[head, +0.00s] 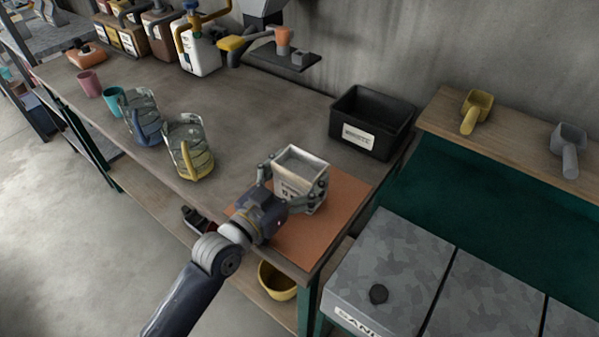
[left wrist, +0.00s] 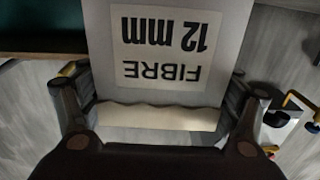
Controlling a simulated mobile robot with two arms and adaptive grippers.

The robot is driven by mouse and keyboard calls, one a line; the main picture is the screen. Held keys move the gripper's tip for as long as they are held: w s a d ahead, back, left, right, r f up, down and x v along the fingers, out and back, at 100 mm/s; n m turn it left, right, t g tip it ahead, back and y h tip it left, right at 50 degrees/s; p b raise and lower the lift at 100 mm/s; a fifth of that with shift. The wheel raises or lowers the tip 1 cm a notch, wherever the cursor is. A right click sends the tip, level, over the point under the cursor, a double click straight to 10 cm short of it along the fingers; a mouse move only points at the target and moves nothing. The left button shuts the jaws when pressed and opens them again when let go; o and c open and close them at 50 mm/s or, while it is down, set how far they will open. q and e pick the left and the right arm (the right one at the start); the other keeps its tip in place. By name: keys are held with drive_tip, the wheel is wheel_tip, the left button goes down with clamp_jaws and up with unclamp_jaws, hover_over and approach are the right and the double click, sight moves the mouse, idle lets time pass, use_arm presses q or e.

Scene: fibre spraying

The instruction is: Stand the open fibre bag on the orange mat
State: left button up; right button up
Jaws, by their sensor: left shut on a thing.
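The open fibre bag (head: 300,172) is pale grey-white with an open top, upright at the orange mat (head: 318,222) on the bench's right end. I cannot tell from the head view whether its base touches the mat. My left gripper (head: 293,188) is shut on the bag, one finger on either side. In the left wrist view the gripper (left wrist: 160,110) has a finger at each side of the bag (left wrist: 225,20), whose label reads "FIBRE 12 mm" upside down. The bag's lower part is hidden by my gripper in the head view. My right gripper is not in view.
A black waste bin (head: 372,125) stands behind the mat. Two clear jugs, one blue-based (head: 142,115) and one yellow-based (head: 188,148), stand left of the bag. A yellow bowl (head: 277,281) is on the lower shelf. Grey lidded bins (head: 390,262) stand to the right.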

use_arm(q)
drive_tip(key=shift+s+f, duration=0.2)
drive_tip(key=shift+f, duration=0.5)
drive_tip(key=o, duration=1)
drive_tip(key=shift+f, duration=0.15)
drive_tip(key=shift+o, duration=0.6)
drive_tip(key=shift+d+g, duration=0.1)
drive_tip(key=shift+g, duration=0.2)
drive_tip(key=v, duration=0.4)
drive_tip(key=r+b+v, duration=0.1)
drive_tip(key=v, duration=0.6)
drive_tip(key=shift+s+a+r, duration=0.15)
drive_tip(key=shift+a+r, duration=0.05)
drive_tip(key=shift+a, duration=0.05)
drive_tip(key=shift+s+a, duration=0.1)
